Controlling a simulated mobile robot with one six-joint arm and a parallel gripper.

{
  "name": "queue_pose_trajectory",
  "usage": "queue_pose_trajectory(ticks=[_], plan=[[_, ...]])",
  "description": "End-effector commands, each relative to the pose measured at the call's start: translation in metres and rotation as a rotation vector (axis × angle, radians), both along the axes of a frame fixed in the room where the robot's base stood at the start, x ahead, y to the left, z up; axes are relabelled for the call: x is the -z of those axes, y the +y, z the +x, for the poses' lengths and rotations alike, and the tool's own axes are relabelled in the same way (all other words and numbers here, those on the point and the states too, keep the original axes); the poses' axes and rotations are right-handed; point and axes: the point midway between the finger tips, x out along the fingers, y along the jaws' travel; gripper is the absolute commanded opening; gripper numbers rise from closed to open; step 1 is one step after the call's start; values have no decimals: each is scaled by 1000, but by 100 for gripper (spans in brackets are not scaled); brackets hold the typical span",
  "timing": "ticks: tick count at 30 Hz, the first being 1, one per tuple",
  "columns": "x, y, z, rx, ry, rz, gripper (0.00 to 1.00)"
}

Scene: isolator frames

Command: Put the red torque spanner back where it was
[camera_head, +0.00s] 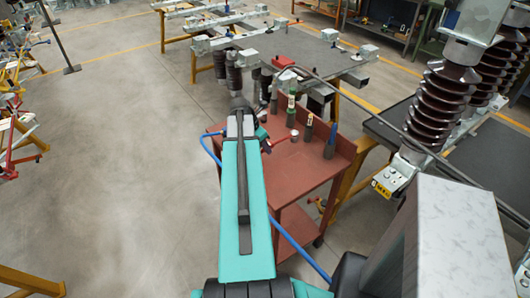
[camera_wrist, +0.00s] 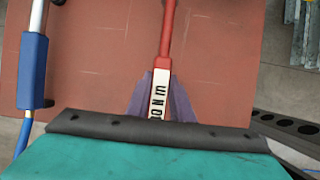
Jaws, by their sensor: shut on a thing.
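The red torque spanner (camera_wrist: 166,40) shows in the wrist view as a red shaft with a white lettered band. My gripper (camera_wrist: 158,92) is shut on it at that band, the purple-grey fingers on either side. The spanner runs away from the gripper toward the top edge, over the red trolley top (camera_wrist: 100,60); its far end is out of that view. In the head view my gripper (camera_head: 262,136) is over the left part of the trolley (camera_head: 297,170), partly hidden by my arm. A short red piece of the spanner (camera_head: 280,140) shows right of it.
Several dark upright pieces stand on the trolley, one with a green band (camera_head: 291,108), others to its right (camera_head: 330,140). A brown ribbed insulator (camera_head: 440,105) stands right.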

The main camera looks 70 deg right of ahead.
Motion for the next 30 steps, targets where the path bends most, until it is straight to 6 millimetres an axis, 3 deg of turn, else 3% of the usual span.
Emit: queue_pose_trajectory(ticks=[16,30], plan=[[32,0,0,-1,1,-1,0],[36,0,0,0,1,-1,0]])
